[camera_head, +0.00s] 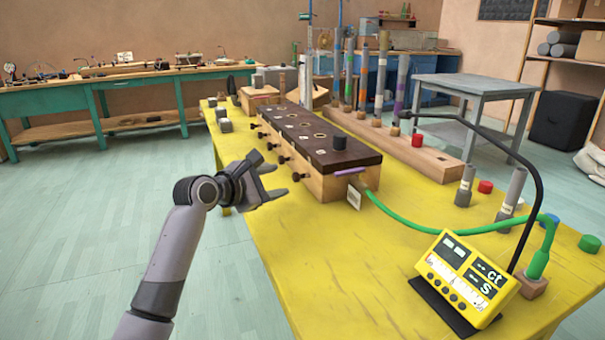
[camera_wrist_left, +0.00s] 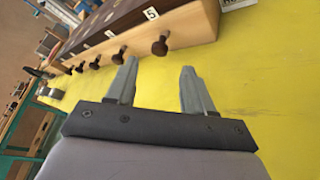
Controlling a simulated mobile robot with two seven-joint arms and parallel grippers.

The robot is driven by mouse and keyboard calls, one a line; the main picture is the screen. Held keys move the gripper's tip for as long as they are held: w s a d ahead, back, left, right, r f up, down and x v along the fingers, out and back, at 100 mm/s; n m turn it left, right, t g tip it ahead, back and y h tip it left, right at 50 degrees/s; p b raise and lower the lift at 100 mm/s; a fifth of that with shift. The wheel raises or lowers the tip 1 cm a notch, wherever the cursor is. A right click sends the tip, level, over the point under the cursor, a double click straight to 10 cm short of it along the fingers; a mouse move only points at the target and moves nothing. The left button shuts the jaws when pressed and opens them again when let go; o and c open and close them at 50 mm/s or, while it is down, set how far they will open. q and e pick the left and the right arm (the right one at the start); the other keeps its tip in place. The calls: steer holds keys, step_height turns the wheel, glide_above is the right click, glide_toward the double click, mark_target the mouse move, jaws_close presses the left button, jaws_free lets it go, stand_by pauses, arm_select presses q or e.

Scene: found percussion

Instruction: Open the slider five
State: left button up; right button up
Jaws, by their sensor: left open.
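A long wooden box (camera_head: 330,185) with a dark top stands on the yellow table, with a row of dark knobs along its left side. In the left wrist view, the label "5" (camera_wrist_left: 150,13) is on the box's top edge above the nearest knob (camera_wrist_left: 160,46), taken as slider five. This knob (camera_head: 297,177) also shows in the head view. My left gripper (camera_head: 278,178) is open and empty beside the box. In the left wrist view, the gap between its fingers (camera_wrist_left: 159,68) lies in front of that knob, apart from it. My right gripper is not in view.
A green hose (camera_head: 400,220) runs from the box's near end across the yellow table (camera_head: 340,280). A yellow meter (camera_head: 465,280) is at the front right.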

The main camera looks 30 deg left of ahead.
mark_target(294, 178)
arm_select(q)
steer(key=shift+w+d+f, duration=0.1)
steer(key=shift+w+f, duration=0.05)
steer(key=shift+w, duration=0.25)
steer(key=b+x, duration=0.1)
steer(key=x, duration=0.3)
steer(key=shift+b, duration=0.35)
steer(key=shift+x, duration=0.85)
steer(key=shift+w, duration=0.15)
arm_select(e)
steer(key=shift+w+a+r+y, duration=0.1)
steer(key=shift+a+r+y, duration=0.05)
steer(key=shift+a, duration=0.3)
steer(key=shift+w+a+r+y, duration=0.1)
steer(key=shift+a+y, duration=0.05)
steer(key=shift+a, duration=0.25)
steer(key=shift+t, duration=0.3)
